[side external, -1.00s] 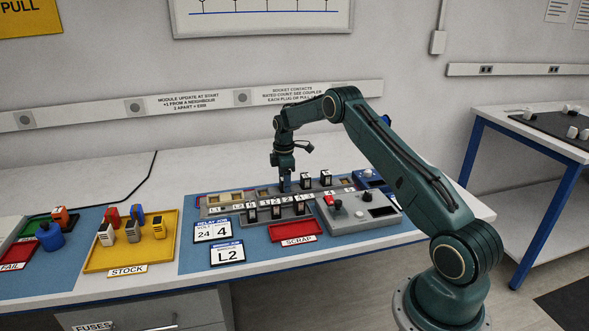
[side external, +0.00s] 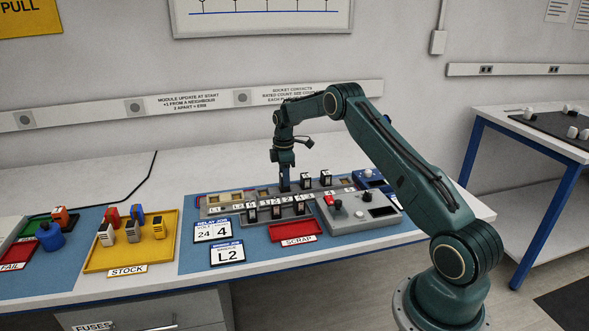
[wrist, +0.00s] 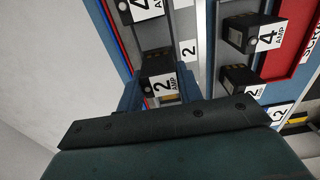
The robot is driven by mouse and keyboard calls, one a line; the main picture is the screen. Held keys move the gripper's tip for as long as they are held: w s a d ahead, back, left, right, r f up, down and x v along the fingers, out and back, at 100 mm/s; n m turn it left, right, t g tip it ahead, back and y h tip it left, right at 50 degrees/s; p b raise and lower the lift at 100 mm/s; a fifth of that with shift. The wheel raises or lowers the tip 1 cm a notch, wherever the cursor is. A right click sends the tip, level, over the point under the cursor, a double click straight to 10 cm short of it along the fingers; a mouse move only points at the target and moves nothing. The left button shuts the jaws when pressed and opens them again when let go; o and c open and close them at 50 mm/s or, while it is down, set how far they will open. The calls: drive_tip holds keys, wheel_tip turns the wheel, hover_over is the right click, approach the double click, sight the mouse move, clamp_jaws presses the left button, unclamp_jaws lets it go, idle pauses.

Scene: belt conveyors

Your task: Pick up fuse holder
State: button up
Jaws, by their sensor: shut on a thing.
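A black fuse holder (wrist: 155,68) with a white "2 AMP" label shows in the wrist view, between the blue fingers of my gripper (wrist: 160,98). My gripper is shut on it. In the side view my gripper (side external: 284,185) points straight down at the back row of the grey module rail (side external: 222,211). There the held fuse holder is hidden or too small to make out. I cannot tell whether its foot is clear of its socket.
Another black holder labelled "4 AMP" (wrist: 240,35) stands close by. The red scrap tray (side external: 296,233) lies in front of the rail. A grey control box (side external: 352,222) stands at the right. The yellow stock tray (side external: 95,262) with several coloured parts is at the left.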

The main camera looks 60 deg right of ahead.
wheel_tip(320, 180, up, 18)
drive_tip(key=shift+r, duration=0.25)
idle(0.3)
drive_tip(key=shift+a+f, duration=0.1)
idle(0.5)
drive_tip(key=s+a+f, duration=0.5)
drive_tip(key=a+f, duration=0.1)
drive_tip(key=a, duration=0.2)
drive_tip(key=s+a+f, duration=0.5)
drive_tip(key=a+f, duration=0.1)
drive_tip(key=a, duration=0.3)
drive_tip(key=shift+s+a, duration=0.15)
drive_tip(key=shift+f, duration=0.2)
drive_tip(key=shift+f, duration=3.55)
drive_tip(key=shift+f, duration=0.45)
